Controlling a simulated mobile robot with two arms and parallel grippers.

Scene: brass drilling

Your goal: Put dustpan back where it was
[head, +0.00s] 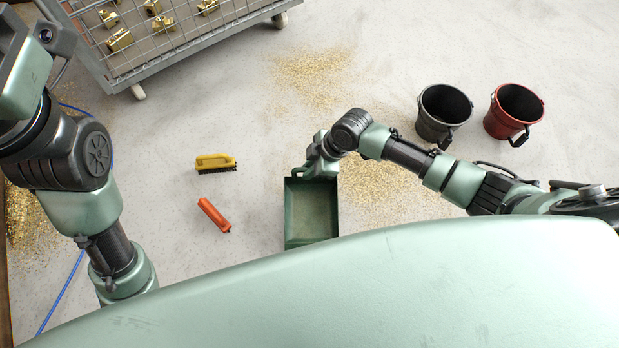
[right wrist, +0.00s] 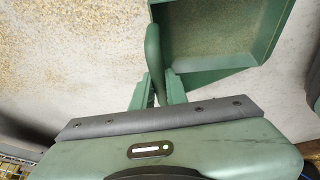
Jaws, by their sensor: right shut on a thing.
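The green dustpan (head: 311,228) is in the lower middle of the head view, its open tray facing up. Its tray also shows at the top right of the right wrist view (right wrist: 215,35). My right gripper (head: 318,167) is at the dustpan's far edge. In the right wrist view its two fingers (right wrist: 159,88) are shut on the upright green handle (right wrist: 154,52). I cannot tell whether the dustpan touches the floor, or whether the brownish tray bottom holds shavings. My left arm enters at the left, but its gripper fingers are out of view.
A yellow brush (head: 215,162) and an orange-handled tool (head: 213,214) lie on the floor to the left. A black bucket (head: 444,112) and a red bucket (head: 514,110) stand at the right. Brass shavings (head: 312,78) are scattered about. A wire cart (head: 160,50) stands at the top left.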

